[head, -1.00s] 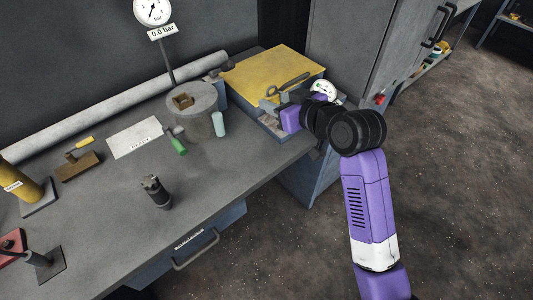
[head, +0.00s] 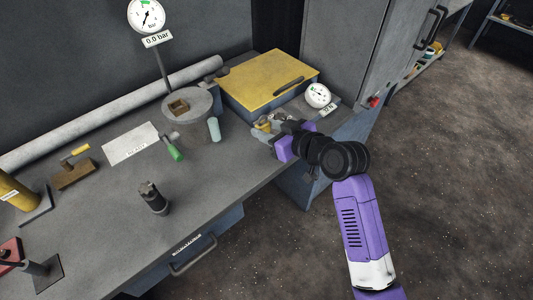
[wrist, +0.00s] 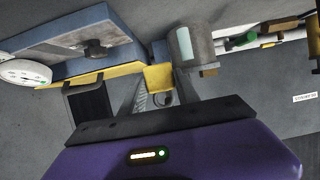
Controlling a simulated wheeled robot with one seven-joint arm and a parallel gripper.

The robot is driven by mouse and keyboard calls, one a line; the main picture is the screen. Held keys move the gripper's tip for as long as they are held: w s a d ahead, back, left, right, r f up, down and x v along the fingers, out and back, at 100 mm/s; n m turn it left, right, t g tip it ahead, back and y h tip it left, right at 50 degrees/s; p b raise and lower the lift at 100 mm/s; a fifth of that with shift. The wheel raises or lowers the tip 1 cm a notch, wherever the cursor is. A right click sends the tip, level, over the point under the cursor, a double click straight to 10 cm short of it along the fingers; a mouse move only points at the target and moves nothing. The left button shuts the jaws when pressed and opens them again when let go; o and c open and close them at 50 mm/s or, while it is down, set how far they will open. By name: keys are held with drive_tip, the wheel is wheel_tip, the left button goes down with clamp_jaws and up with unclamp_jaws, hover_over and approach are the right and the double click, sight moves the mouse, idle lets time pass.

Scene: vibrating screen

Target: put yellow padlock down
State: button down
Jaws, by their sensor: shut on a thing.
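The yellow padlock (head: 263,126) is in my gripper (head: 273,131), at the right end of the bench in front of the yellow-topped box. In the wrist view the padlock's yellow body (wrist: 158,77) shows between the two fingers of my gripper (wrist: 160,92), with a grey part nearer the palm. The gripper is shut on it. I cannot tell whether the padlock touches the surface below. My gripper and wrist hide part of the area around it.
The yellow-topped box (head: 268,82) stands behind, with a round white gauge (head: 318,95) at its right. Bare bench (head: 225,172) lies in front.

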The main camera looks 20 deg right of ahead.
sight(267, 162)
wheel_tip(267, 162, down, 11)
drive_tip(key=shift+r, duration=0.1)
idle(0.3)
drive_tip(key=shift+f, duration=0.2)
drive_tip(key=c, duration=0.9)
unclamp_jaws()
drive_tip(key=shift+r, duration=0.2)
drive_tip(key=b+v, duration=0.1)
drive_tip(key=v, duration=1.1)
drive_tip(key=shift+b, duration=0.3)
